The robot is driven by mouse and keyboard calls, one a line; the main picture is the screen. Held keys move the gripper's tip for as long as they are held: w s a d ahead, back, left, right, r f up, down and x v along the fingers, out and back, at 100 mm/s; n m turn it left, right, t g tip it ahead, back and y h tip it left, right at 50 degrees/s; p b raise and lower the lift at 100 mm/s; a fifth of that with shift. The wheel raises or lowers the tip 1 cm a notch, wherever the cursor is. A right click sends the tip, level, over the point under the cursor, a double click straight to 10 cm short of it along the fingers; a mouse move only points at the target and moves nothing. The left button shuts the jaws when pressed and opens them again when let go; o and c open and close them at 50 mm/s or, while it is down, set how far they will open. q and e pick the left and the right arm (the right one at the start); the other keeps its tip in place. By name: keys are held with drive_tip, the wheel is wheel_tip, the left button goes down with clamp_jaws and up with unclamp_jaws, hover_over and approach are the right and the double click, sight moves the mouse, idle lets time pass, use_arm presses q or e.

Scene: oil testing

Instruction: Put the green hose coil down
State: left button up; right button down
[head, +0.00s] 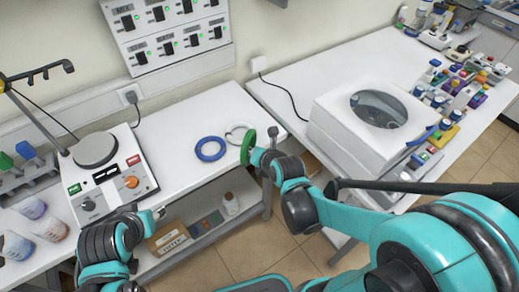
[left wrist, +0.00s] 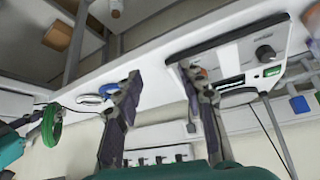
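The green hose coil (head: 247,147) is held on edge at the front right corner of the left table (head: 185,178). My right gripper (head: 257,155) is shut on its right side; the fingertips are partly hidden. I cannot tell whether the coil touches the table. The coil also shows at the left of the left wrist view (left wrist: 50,125). A blue hose coil (head: 210,149) and a white coil (head: 238,134) lie flat on the table, left of the green one. My left gripper (head: 160,213) is open and empty by the table's front edge, its fingers spread in the left wrist view (left wrist: 160,95).
A hotplate stirrer (head: 112,178) stands on the table's left part. A white machine with a round window (head: 370,118) and many small bottles (head: 455,90) fill the right table. Bare tabletop lies around the blue coil. A bottle (head: 230,203) and box (head: 168,238) sit on the shelf below.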

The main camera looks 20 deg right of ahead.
use_arm(q)
drive_tip(key=shift+o, duration=0.3)
drive_tip(key=w+d+r+m+g+h, duration=0.3)
drive_tip(key=w+d+r+m+h, duration=0.2)
drive_tip(key=w+d+m+h, duration=0.5)
drive_tip(key=w+d+r+m+g+h, duration=0.4)
drive_tip(key=w+d+m, duration=0.4)
drive_tip(key=m, duration=0.6)
drive_tip(key=r+x, duration=0.1)
drive_tip(key=x, duration=1.1)
drive_tip(key=shift+s+d+t, duration=0.3)
drive_tip(key=shift+s+d, duration=0.05)
drive_tip(key=shift+s, duration=0.15)
use_arm(e)
drive_tip(key=s+a+r+n+y, duration=0.1)
drive_tip(key=a+r+n+y, duration=0.1)
drive_tip(key=a+r, duration=0.4)
drive_tip(key=shift+s+r+n+g, duration=0.15)
drive_tip(key=shift+r+n+g, duration=0.15)
drive_tip(key=shift+r+n, duration=0.15)
use_arm(q)
drive_tip(key=shift+r, duration=0.1)
clamp_jaws()
